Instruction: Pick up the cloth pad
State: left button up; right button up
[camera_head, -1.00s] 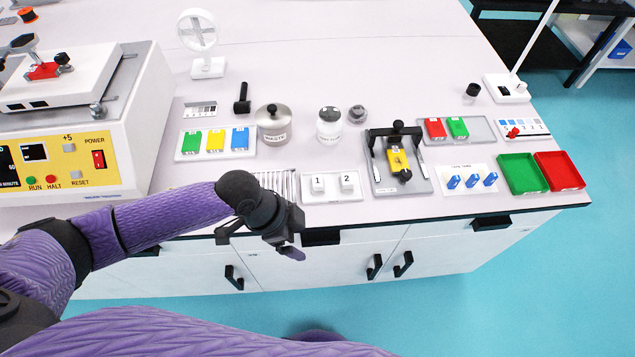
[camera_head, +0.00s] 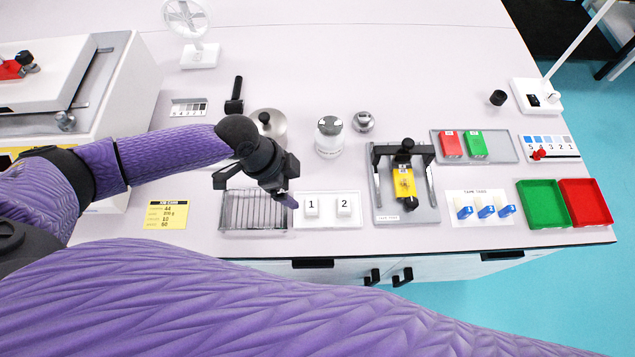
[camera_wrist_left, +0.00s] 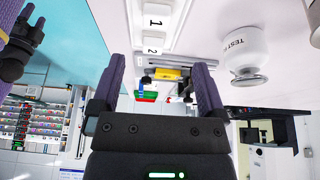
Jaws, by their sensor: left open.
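I cannot pick out a cloth pad with certainty. Two small white pieces, one by the label 1 (camera_head: 311,206) and one by the label 2 (camera_head: 343,207), sit on a white tray (camera_head: 328,224) near the bench's front edge; their material is unclear. My left gripper (camera_head: 256,190) is open and empty, left of that tray and above a slotted metal rack (camera_head: 250,225), partly hiding it. In the left wrist view its two fingers (camera_wrist_left: 160,72) are apart with nothing between them. A dark gripper that looks like my right one (camera_wrist_left: 24,45) shows at the left there; its jaws are unclear.
A yellow piece in a black-framed fixture (camera_head: 388,215) stands right of the tray. Green (camera_head: 541,203) and red (camera_head: 585,203) bins are far right. A yellow card (camera_head: 166,215) lies left.

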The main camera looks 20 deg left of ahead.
aim_at(310, 204)
pick_arm(q)
jog(key=b+x, duration=0.1)
jog(key=x, duration=0.2)
jog(key=b+x, duration=0.1)
jog(key=x, duration=0.2)
jog(key=b+x, duration=0.1)
jog(key=x, duration=0.2)
jog(key=shift+s+f, duration=0.25)
pick_arm(e)
jog(key=f, duration=0.1)
jog(key=s+f, duration=0.1)
jog(key=f, duration=0.1)
jog(key=shift+s+f, duration=0.2)
jog(key=shift+s, duration=0.05)
